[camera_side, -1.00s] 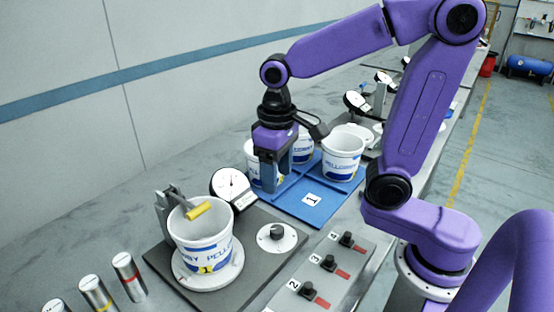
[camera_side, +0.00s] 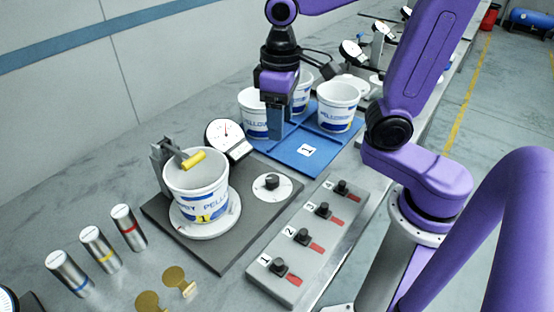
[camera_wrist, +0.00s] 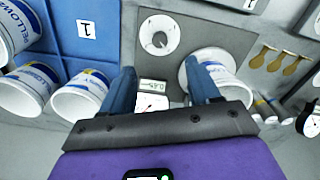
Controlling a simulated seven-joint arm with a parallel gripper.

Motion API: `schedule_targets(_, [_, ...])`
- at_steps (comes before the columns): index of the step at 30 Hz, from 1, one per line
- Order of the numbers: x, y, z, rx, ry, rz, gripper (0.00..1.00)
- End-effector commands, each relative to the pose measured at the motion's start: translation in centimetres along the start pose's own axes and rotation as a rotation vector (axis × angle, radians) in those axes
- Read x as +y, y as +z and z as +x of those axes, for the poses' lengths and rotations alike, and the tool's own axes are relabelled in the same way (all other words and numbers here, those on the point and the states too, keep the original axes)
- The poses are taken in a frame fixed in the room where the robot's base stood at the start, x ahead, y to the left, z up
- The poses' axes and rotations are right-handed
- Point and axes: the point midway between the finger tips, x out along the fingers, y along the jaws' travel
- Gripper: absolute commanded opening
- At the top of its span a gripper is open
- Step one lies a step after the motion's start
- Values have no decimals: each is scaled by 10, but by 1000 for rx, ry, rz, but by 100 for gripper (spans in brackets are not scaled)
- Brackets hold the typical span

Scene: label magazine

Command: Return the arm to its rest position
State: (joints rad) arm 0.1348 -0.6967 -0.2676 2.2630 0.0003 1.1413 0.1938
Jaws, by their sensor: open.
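My gripper (camera_side: 277,138) hangs fingers down over the left part of the blue tray, beside the white buckets. In the wrist view my gripper (camera_wrist: 163,88) shows two blue fingers apart, with nothing held between them. A white bucket (camera_side: 197,191) with blue print and a yellow 1 label stands upright on a round plate of the dark station. Several other white buckets stand on the blue tray (camera_side: 291,152); my gripper partly hides one of them.
A dial gauge (camera_side: 225,134) and a yellow-tipped bracket (camera_side: 194,160) stand by the station bucket. A numbered switch panel (camera_side: 308,243) lies in front of the tray. Several banded cylinders (camera_side: 101,250) and brass pieces (camera_side: 174,280) are at the front left. More dials stand behind the tray.

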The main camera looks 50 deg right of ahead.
Motion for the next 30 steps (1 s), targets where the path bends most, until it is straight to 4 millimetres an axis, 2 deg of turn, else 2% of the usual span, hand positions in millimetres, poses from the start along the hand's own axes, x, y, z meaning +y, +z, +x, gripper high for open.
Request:
schedule_targets(11, [-4, 45, 20, 8, -4, -276, 61])
schedule_targets(24, [-12, 114, 42, 19, -10, -592, 61])
schedule_targets(30, [-14, 139, 49, 22, -12, -693, 61])
